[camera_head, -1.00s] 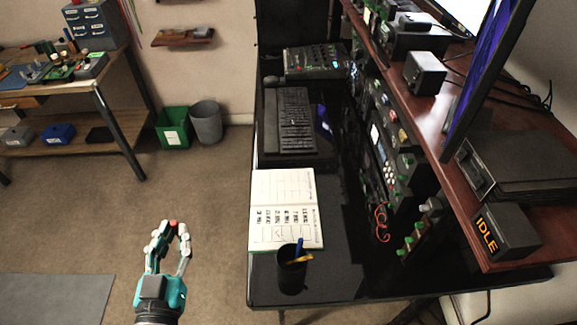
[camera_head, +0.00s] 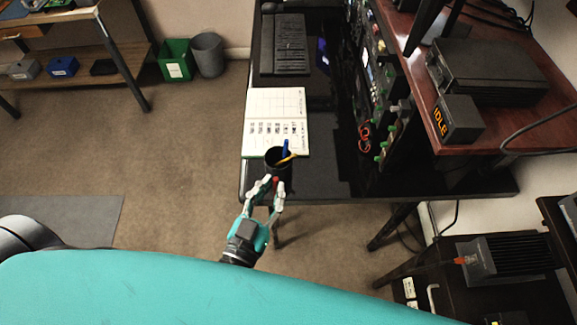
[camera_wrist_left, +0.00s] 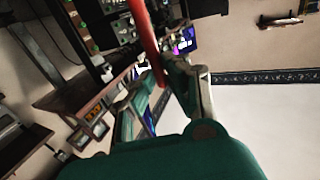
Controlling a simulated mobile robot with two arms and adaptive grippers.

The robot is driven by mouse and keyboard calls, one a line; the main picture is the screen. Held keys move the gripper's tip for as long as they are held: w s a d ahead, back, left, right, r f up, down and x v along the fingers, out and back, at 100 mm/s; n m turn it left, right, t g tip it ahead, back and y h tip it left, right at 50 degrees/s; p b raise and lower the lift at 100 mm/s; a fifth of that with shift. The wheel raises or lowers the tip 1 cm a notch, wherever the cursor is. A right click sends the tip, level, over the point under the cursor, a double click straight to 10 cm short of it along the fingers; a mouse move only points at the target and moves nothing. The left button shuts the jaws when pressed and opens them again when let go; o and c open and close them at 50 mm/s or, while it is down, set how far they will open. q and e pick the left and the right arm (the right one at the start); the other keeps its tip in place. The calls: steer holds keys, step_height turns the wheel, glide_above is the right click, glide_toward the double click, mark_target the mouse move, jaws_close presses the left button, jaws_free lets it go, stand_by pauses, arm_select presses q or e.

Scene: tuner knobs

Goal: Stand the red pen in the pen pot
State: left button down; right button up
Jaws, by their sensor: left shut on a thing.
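My left gripper (camera_head: 267,186) is at the near edge of the black desk, just in front of the pen pot and overlapping its lower part in the head view. It is shut on the red pen (camera_head: 276,181), of which only a small red bit shows there. In the left wrist view the red pen (camera_wrist_left: 147,38) runs up out of the gripper's fingers (camera_wrist_left: 168,88) to the top edge. The black pen pot (camera_head: 280,170) stands upright on the desk with a blue pen (camera_head: 285,147) and a yellow pencil (camera_head: 286,159) in it. My right gripper is not in view.
An open notebook (camera_head: 275,110) lies just behind the pot, and a black keyboard (camera_head: 284,45) farther back. Right of the pot the black desk top (camera_head: 325,178) is clear up to the rack of devices (camera_head: 385,85). A wooden shelf (camera_head: 470,142) overhangs the right side.

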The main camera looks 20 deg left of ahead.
arm_select(q)
steer(key=w+a+f+b, duration=0.1)
steer(key=w+a+b, duration=0.15)
steer(key=w, duration=1.15)
steer(key=shift+a+f+b, duration=0.2)
steer(key=shift+f+b, duration=0.75)
steer(key=shift+f, duration=0.3)
steer(key=shift+a+f+b, duration=0.15)
steer(key=shift+f+b, duration=0.75)
steer(key=shift+f, duration=0.35)
steer(key=c, duration=1.4)
jaws_free()
steer(key=shift+r, duration=0.1)
steer(key=shift+o, duration=0.3)
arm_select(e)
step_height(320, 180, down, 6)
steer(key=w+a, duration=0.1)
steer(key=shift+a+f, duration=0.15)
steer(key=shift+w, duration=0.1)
